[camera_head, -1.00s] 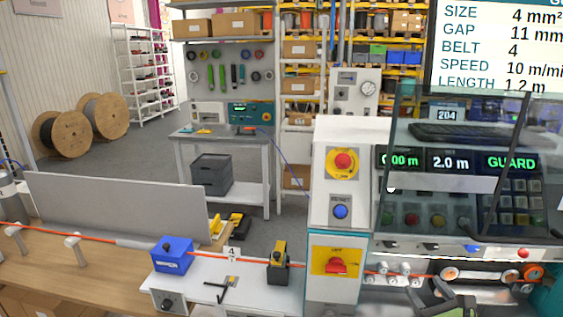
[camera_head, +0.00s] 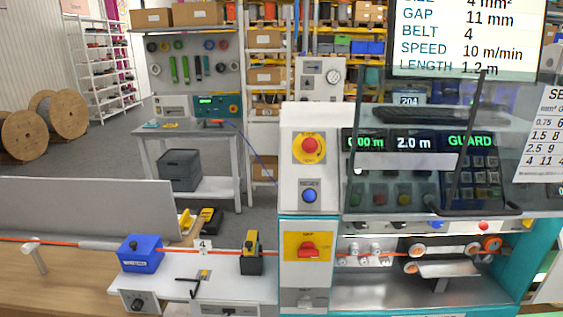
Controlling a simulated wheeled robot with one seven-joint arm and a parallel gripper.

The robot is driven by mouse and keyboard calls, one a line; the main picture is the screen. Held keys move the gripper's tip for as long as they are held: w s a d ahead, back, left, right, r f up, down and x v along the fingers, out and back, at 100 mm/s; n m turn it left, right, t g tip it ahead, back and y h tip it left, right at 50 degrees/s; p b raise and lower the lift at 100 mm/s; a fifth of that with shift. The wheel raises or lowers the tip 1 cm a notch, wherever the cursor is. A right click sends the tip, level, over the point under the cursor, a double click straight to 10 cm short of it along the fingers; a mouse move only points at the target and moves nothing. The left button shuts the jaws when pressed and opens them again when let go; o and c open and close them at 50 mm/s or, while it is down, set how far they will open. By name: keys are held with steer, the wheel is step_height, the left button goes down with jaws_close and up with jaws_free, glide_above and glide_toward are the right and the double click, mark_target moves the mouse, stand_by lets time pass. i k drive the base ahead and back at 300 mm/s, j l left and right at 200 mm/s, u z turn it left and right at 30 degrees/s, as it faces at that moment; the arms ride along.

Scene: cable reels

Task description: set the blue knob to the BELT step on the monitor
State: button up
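The monitor (camera_head: 465,40) at the upper right reads GAP 11 mm, BELT 4, SPEED 10 m/min and LENGTH 1.2 m; its top line is cut off. A row of small knobs sits along the lower front edge of the machine (camera_head: 300,225). One looks blue (camera_head: 441,226), beside a red one (camera_head: 483,226); their settings are too small to read. A round blue button (camera_head: 309,195) sits on the panel under the red emergency stop (camera_head: 310,146). A blue box (camera_head: 141,255) with a dark top knob stands on the bench. My gripper is not in view.
A clear guard (camera_head: 440,150) with a dark frame covers the keypad and the displays, one reading GUARD. An orange cable (camera_head: 75,242) runs along the bench into the rollers (camera_head: 415,250). A grey panel (camera_head: 80,215) stands at left. Cable reels (camera_head: 22,135) stand on open floor behind.

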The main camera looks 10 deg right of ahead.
mark_target(435, 224)
steer(key=z, duration=1.5)
